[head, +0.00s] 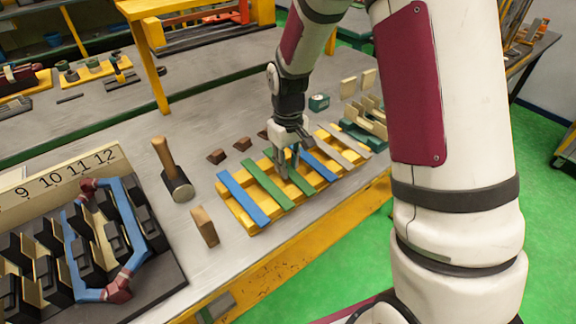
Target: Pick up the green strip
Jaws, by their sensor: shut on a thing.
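Two green strips lie side by side across a yellow slatted rack (238,217) on the grey table. The left green strip (264,181) is uncovered. The right green strip (302,186) is partly hidden by my gripper (287,170), which points down over its middle. My gripper's fingers are shut on this right strip. The strip still appears to lie on or very close to the rack; I cannot tell if there is a gap below it.
A blue strip (243,198) lies left of the green ones, another blue strip (319,166) right, then beige strips (341,150). A hammer (174,175), wooden block (205,227) and slotted stator with blue coil (128,220) stand left. Small dark blocks (217,157) sit behind the rack.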

